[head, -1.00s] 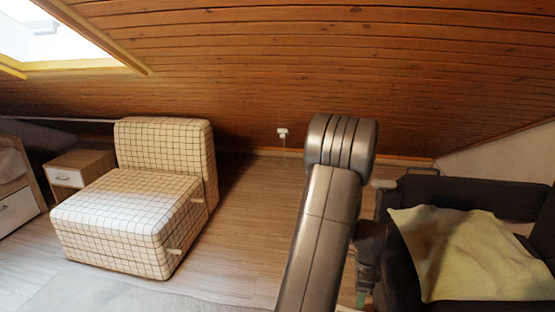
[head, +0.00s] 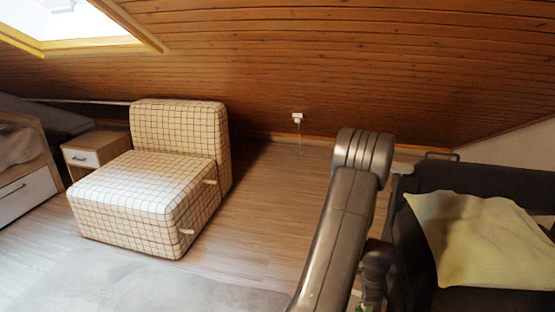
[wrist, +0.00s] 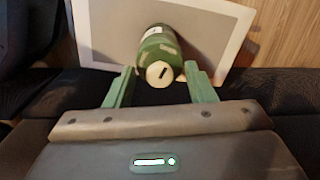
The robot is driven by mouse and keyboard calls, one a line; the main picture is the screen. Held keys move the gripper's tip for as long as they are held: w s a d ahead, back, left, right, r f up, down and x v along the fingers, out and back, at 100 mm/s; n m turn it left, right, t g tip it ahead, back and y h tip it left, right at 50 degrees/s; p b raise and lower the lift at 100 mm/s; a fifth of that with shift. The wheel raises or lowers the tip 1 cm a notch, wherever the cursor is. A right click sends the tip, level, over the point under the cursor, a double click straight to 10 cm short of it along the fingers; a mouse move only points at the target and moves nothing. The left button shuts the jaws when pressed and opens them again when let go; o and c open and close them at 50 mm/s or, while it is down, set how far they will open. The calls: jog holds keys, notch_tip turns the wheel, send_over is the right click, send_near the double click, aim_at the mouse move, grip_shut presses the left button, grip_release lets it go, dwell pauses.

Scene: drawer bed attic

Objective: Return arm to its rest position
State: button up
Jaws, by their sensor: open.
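My gripper (wrist: 158,74) has two green fingers, which stand apart in the wrist view. A green cylinder with a pale, slotted end (wrist: 160,72) shows between and beyond the fingertips; I cannot tell whether they touch it. In the head view my arm rises at the right of centre and bends at the top. My gripper (head: 371,285) hangs low beside it, partly hidden by the arm, next to the dark sofa.
A checked chair (head: 145,200) and a small nightstand (head: 95,150) stand left. A white-bordered panel (wrist: 95,35) lies behind the cylinder. Wooden floor (head: 270,210) is clear between chair and arm.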

jog(key=shift+n, duration=0.6)
jog(key=shift+m, duration=0.3)
